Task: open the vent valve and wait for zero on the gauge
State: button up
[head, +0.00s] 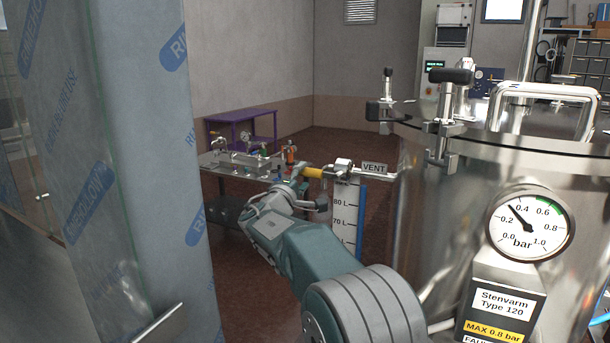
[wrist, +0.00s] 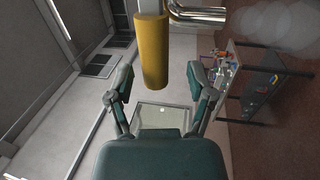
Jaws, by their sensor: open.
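The vent valve (head: 343,168) sits on a thin pipe beside the VENT label (head: 374,168), left of the steel tank. Its yellow handle (head: 313,173) points left, roughly in line with the pipe. In the wrist view the yellow handle (wrist: 154,60) extends down between my open fingers, with gaps on both sides. My gripper (wrist: 159,82) is open and empty; in the head view its fingers are small and partly hidden by my arm. The round gauge (head: 529,224) on the tank's front shows its needle between 0.2 and 0.4 bar, near 0.3.
The steel tank (head: 425,200) fills the right side, with clamps on its lid. A film-wrapped panel (head: 150,150) stands close on the left. A level scale (head: 346,215) hangs below the valve. A bench with fittings (head: 225,160) and a purple table (head: 243,122) stand behind.

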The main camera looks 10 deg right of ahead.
jog(key=v, duration=1)
jog(key=shift+a+f, duration=0.1)
